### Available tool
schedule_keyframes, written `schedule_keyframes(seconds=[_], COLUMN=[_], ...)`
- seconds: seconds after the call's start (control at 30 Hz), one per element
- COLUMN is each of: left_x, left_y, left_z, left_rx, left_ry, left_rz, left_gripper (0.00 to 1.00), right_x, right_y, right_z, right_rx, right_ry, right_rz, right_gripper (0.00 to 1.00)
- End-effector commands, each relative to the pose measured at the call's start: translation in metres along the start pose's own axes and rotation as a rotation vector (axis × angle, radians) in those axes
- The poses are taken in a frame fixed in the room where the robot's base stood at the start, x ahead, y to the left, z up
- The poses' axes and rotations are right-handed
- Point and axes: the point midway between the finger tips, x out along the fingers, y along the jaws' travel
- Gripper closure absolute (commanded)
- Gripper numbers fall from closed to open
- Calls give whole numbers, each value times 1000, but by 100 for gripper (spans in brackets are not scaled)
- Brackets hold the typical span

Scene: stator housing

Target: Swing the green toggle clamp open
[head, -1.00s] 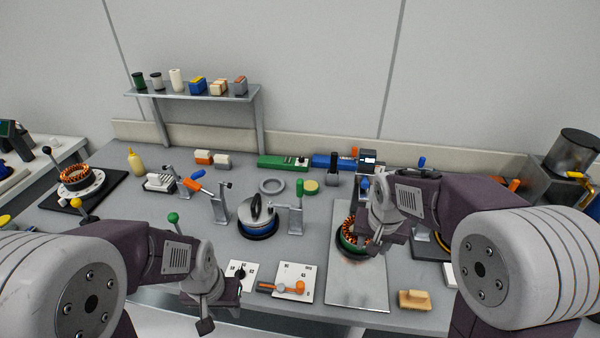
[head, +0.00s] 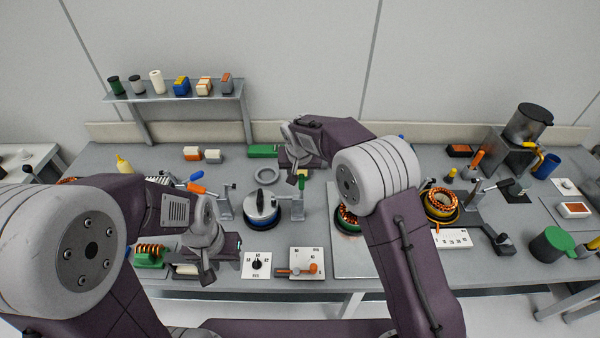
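The green toggle clamp (head: 297,208) stands just right of the round blue housing with a metal lid (head: 261,206). Its grey post shows, and its arm reaches left towards the lid. Its green handle is mostly hidden at my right gripper. My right gripper (head: 299,180) points down from above at the handle's top; its fingers are too small and overlapped to tell whether they hold it. My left gripper (head: 208,274) hangs low at the front left, apart from the clamp, and its finger opening is unclear.
White panels with a dial (head: 258,264) and an orange lever (head: 305,262) lie in front. A copper-wound stator (head: 347,218) sits partly behind my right arm.

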Motion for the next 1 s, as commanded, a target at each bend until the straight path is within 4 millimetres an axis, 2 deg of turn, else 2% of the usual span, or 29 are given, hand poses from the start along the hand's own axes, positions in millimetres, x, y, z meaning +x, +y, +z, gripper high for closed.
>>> schedule_keyframes(seconds=[0.03, 0.2, 0.5, 0.53, 0.6, 0.67, 1.0], left_x=[-6, -11, -11, -11, -11, -11, -11], left_y=[0, 0, 0, 0, 0, 0, 0], left_z=[-1, -1, -1, -1, -1, -1, -1], left_rx=[0, 0, 0, 0, 0, 0, 0], left_ry=[0, 0, 0, 0, 0, 0, 0], left_rz=[0, 0, 0, 0, 0, 0, 0], left_gripper=[64, 64, 64, 64, 64, 64, 64], right_x=[8, 30, 36, 36, 36, 36, 36], right_y=[1, 0, 0, 0, 0, 0, 0], right_z=[0, 0, 0, 0, 0, 0, 0], right_rx=[0, 2, 2, 2, 2, 2, 1], right_ry=[-4, -1, 1, 1, 1, 1, 1], right_rz=[2, 0, -1, -1, -1, -1, -1], right_gripper=[60, 60, 60, 66, 85, 100, 100])
